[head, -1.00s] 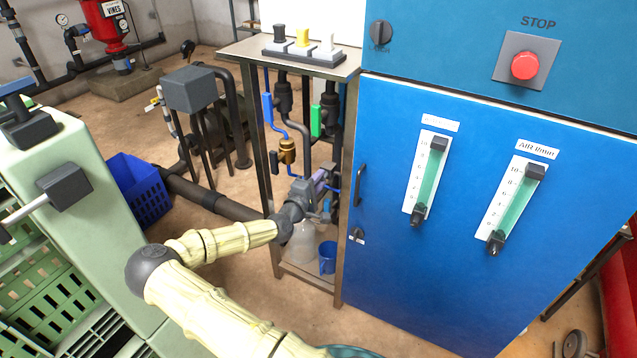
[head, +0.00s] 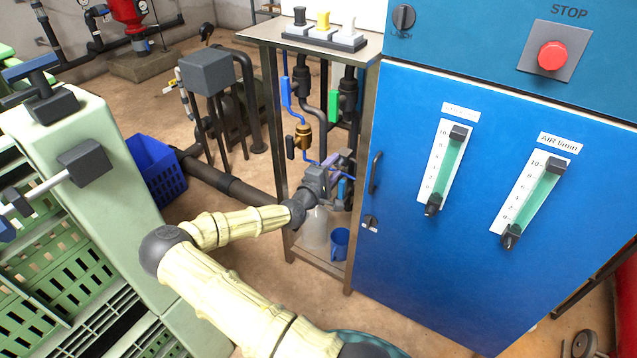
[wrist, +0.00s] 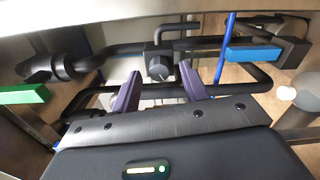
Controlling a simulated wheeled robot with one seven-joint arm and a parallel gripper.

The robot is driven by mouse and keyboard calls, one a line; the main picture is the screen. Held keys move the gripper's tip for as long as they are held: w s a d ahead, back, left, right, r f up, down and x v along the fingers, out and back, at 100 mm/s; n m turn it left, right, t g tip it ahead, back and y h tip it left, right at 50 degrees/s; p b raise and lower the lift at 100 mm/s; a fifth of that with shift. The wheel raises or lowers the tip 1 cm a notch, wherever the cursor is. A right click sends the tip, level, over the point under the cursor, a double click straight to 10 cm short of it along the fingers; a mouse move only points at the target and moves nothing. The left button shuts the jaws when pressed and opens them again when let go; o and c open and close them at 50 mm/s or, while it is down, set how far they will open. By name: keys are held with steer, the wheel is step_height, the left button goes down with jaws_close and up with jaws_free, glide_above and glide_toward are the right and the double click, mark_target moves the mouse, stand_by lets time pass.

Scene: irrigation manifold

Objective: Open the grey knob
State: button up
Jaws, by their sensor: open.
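A dark grey round knob (wrist: 159,68) with a pale pointer line shows in the middle of the wrist view, among black pipes. It lies beyond and between my two purple fingertips. My gripper (wrist: 161,82) is open, with nothing between its fingers; they look short of the knob, though the exact gap is hard to judge. In the head view my gripper (head: 341,168) is inside the steel-framed stand, low in front of the pipework. My wrist and the gripper hide the knob there.
A blue lever handle (wrist: 253,54) and a green one (wrist: 22,95) flank the knob. The steel stand (head: 267,150) has posts close around my arm. The blue cabinet (head: 450,270) stands right of it. A blue cup (head: 340,243) sits on the low shelf.

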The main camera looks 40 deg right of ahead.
steer(key=v, duration=1.7)
steer(key=shift+f, duration=0.1)
